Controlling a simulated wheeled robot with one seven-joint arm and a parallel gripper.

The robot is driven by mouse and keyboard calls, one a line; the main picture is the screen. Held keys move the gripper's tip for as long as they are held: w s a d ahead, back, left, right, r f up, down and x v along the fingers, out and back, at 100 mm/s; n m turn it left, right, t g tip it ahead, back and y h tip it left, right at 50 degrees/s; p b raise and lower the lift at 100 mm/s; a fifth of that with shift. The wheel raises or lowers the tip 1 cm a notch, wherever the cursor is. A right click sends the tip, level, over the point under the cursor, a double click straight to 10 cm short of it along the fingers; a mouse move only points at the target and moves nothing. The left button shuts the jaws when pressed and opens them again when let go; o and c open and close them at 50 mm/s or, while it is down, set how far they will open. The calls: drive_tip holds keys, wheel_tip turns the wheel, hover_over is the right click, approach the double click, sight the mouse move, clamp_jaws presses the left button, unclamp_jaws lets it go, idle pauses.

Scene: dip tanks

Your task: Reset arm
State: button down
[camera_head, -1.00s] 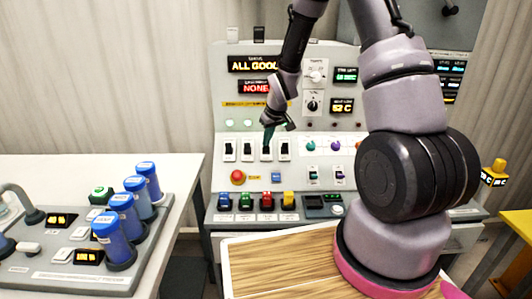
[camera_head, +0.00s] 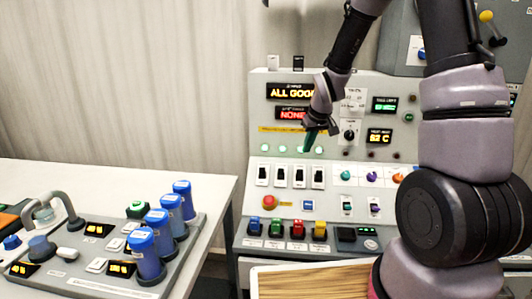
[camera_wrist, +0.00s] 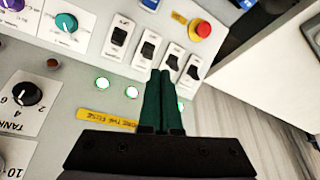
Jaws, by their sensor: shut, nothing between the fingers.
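My gripper (camera_head: 309,141) is in front of the upright control panel (camera_head: 258,110), just above the row of black toggle switches (camera_head: 299,177). Its green fingers are together and hold nothing. In the wrist view my gripper (camera_wrist: 167,78) points toward the switches (camera_wrist: 169,67), with lit green lamps (camera_wrist: 132,92) beside it. The fingers look apart from the panel, though the exact gap cannot be told. My arm reaches down from the upper right. The panel's displays (camera_head: 290,92) read "ALL GOOD" and "NONE".
A red button (camera_head: 269,202) and several coloured switches (camera_head: 276,228) sit low on the panel. On the left, a white table (camera_head: 90,180) carries a grey console with several blue cylinders (camera_head: 144,252). A wood-topped surface (camera_head: 310,283) lies in front. The wall area left of the panel is clear.

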drive_tip(key=s+d+r+m+t, duration=0.1)
drive_tip(key=s+d+r+m, duration=0.1)
drive_tip(key=s+r, duration=0.45)
drive_tip(key=s+d+r+m, duration=0.15)
drive_tip(key=s+r, duration=0.25)
drive_tip(key=r, duration=0.6)
drive_tip(key=s+r+m, duration=0.1)
drive_tip(key=s+r, duration=0.3)
drive_tip(key=s, duration=0.4)
drive_tip(key=s+d+r+m+t, duration=0.1)
drive_tip(key=s+r+m, duration=0.1)
drive_tip(key=s, duration=0.6)
drive_tip(key=shift+r+t+y, duration=0.3)
drive_tip(key=shift+r+y, duration=0.1)
drive_tip(key=shift+r, duration=0.5)
drive_tip(key=shift+d+m, duration=0.1)
drive_tip(key=shift+m, duration=0.15)
